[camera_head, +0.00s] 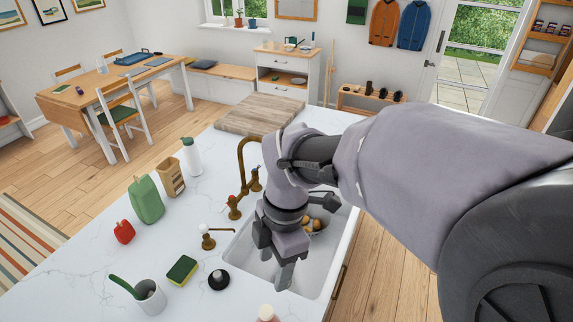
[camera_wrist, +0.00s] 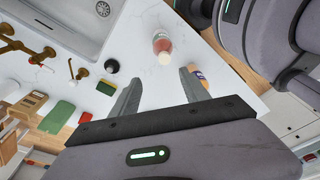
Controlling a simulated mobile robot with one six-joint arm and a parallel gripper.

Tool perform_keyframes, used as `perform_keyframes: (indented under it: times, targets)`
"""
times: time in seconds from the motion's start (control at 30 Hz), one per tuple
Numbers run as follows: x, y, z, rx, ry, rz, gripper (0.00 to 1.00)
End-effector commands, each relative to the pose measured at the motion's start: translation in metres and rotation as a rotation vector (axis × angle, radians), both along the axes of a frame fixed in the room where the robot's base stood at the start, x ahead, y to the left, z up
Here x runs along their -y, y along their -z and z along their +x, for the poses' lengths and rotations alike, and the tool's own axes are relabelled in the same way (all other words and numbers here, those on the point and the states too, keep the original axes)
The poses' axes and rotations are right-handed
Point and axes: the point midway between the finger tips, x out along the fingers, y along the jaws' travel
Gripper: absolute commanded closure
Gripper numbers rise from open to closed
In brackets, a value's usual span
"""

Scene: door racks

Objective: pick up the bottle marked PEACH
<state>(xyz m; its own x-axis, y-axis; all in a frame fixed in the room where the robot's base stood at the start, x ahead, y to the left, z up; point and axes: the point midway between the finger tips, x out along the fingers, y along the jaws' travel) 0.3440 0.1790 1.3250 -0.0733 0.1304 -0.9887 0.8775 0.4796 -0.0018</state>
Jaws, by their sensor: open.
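In the wrist view a small clear bottle with reddish contents and a pale cap (camera_wrist: 162,44) stands on the white counter, beyond and between my fingertips. Its label is too small to read, so I cannot tell if it says PEACH. A pale pinkish bottle top (camera_head: 267,314) shows at the bottom edge of the head view, mostly cut off. My gripper (camera_wrist: 160,76) is open and empty, apart from the bottle. In the head view my gripper (camera_head: 285,274) points down over the sink's near side. An orange and blue labelled item (camera_wrist: 199,77) is partly hidden behind my right finger.
The sink (camera_head: 327,268) holds some brownish round items. A brass faucet (camera_head: 243,180), sponge (camera_head: 182,270), black stopper (camera_head: 219,280), brush cup (camera_head: 151,297), green bottle (camera_head: 147,201), brown carton (camera_head: 171,177) and white bottle (camera_head: 192,158) stand on the counter.

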Motion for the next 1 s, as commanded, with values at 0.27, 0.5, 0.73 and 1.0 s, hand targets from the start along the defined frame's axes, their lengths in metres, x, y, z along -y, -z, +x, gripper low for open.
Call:
perform_keyframes:
  times: [0.27, 0.5, 0.73, 1.0]
  targets:
    - [-0.010, 0.087, -0.008, -0.005, 0.001, -0.002, 0.46]
    - [-0.014, 0.121, -0.011, -0.003, 0.005, 0.000, 0.46]
    - [-0.020, 0.163, -0.018, -0.003, 0.005, -0.002, 0.46]
    - [-0.021, 0.166, -0.017, 0.000, 0.007, 0.000, 0.48]
